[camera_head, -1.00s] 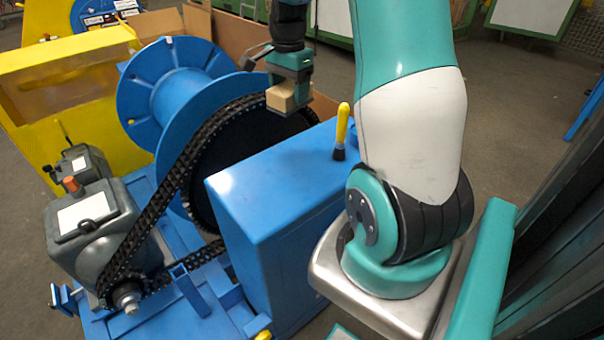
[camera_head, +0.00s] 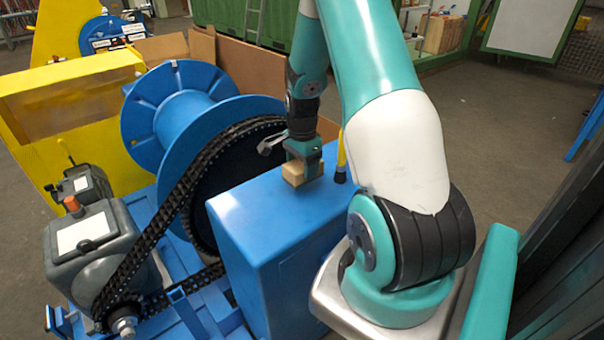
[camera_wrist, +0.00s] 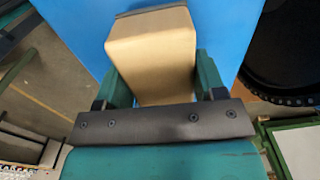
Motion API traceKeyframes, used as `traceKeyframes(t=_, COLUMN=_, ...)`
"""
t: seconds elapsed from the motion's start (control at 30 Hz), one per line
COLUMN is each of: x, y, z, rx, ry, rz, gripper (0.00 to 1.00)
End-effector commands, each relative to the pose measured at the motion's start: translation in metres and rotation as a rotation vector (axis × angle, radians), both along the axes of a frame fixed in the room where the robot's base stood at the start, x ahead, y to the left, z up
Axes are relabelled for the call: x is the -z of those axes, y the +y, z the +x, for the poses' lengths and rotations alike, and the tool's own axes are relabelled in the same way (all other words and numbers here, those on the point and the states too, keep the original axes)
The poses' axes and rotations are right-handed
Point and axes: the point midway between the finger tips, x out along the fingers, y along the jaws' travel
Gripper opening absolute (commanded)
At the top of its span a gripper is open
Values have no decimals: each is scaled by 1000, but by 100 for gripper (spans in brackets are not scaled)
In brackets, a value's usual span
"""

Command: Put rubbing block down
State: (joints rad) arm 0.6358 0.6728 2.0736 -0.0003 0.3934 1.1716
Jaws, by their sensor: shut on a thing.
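The rubbing block (camera_head: 293,173) is a small tan wooden block. My gripper (camera_head: 303,170) is shut on it, at the top of the blue box-shaped cabinet (camera_head: 250,205). In the wrist view the block (camera_wrist: 152,55) sits between the two green fingers of my gripper (camera_wrist: 160,85), with the blue surface (camera_wrist: 225,25) behind it. The block looks very near or touching the blue top; I cannot tell which. Its underside is hidden.
A brush with a yellow handle (camera_head: 341,155) stands on the cabinet top, close to the right of my gripper. The black chain (camera_head: 165,215) and large wheel are at left, with a blue drum (camera_head: 185,115) behind. The cabinet top's near part is clear.

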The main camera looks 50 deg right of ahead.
Motion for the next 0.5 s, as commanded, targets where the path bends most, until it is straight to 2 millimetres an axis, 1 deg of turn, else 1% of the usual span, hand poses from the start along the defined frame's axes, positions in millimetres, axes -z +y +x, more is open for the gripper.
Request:
traceKeyframes(t=0.03, x=9, y=1, z=-1, rx=0, ry=4, rz=3, gripper=38)
traceKeyframes(t=0.1, x=19, y=1, z=-1, rx=0, ry=5, rz=3, gripper=38)
traceKeyframes(t=0.2, x=29, y=1, z=-1, rx=0, ry=2, rz=3, gripper=38)
traceKeyframes(t=0.5, x=31, y=0, z=0, rx=-1, ry=1, rz=1, gripper=38)
